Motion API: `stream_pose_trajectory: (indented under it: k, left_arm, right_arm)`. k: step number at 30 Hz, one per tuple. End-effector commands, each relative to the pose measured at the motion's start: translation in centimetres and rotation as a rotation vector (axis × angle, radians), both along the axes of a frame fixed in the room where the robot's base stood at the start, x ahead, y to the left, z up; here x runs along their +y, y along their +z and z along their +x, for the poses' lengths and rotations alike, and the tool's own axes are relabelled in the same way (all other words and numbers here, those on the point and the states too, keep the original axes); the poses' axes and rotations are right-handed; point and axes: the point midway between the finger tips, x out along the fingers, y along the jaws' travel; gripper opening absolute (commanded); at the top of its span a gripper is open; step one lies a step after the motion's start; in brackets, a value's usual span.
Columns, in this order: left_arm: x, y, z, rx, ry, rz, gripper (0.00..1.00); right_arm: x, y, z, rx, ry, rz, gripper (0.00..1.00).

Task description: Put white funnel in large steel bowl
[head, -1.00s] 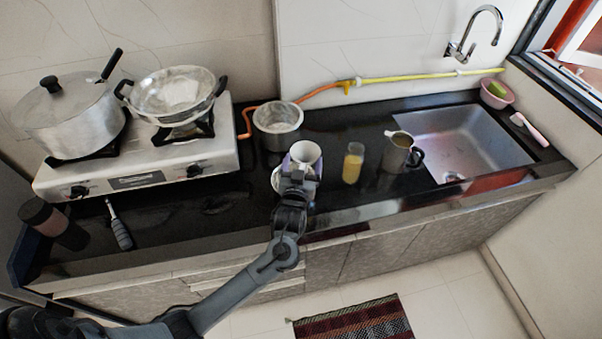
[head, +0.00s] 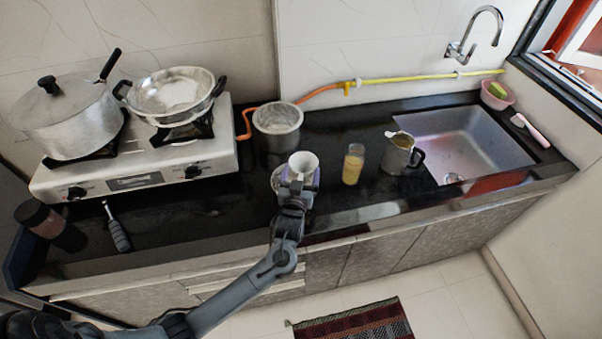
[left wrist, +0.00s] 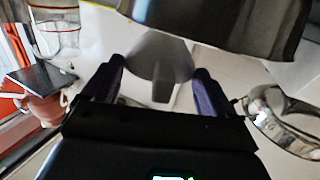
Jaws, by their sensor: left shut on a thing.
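My left gripper (head: 298,183) is over the front of the dark counter. It is shut on the white funnel (head: 304,160), whose wide mouth shows just beyond the fingers. In the left wrist view the funnel (left wrist: 158,58) sits between the two purple fingers, its spout towards the wrist. A deep, round steel vessel (head: 278,128) stands on the counter just behind the funnel. A wide steel bowl (head: 172,93) with dark handles sits on the right burner. I cannot tell for certain which of these is the large steel bowl. My right gripper is not in view.
A shiny round metal thing (head: 275,181) is partly hidden left of my gripper. A glass of yellow liquid (head: 353,165) and a steel jug (head: 398,155) stand to the right, before the sink (head: 465,150). A lidded pot (head: 68,118) is on the left burner.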

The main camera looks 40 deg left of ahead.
Motion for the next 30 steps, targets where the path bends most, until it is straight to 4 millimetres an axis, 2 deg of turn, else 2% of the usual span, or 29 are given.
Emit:
stream_pose_trajectory:
  k: [11,12,14,22,27,30]
  left_arm:
    - [0.0,-0.8,0.0,0.0,0.0,0.0,0.58]
    - [0.0,-0.8,0.0,0.001,0.0,0.0,0.91]
    - [0.0,-0.8,0.0,0.001,0.0,0.0,1.0]
    - [0.0,-0.6,0.0,0.0,0.0,0.0,1.0]
    - [0.0,0.8,0.0,0.0,-0.001,0.001,1.0]
    - [-0.8,0.4,-1.4,0.003,-0.002,-0.001,1.0]
  right_arm:
    - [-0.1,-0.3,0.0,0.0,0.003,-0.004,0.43]
    - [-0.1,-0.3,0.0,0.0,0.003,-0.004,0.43]
    - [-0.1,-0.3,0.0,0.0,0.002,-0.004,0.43]
    - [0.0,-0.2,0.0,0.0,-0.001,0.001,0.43]
    - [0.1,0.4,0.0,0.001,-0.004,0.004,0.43]
    - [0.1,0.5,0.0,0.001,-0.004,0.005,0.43]
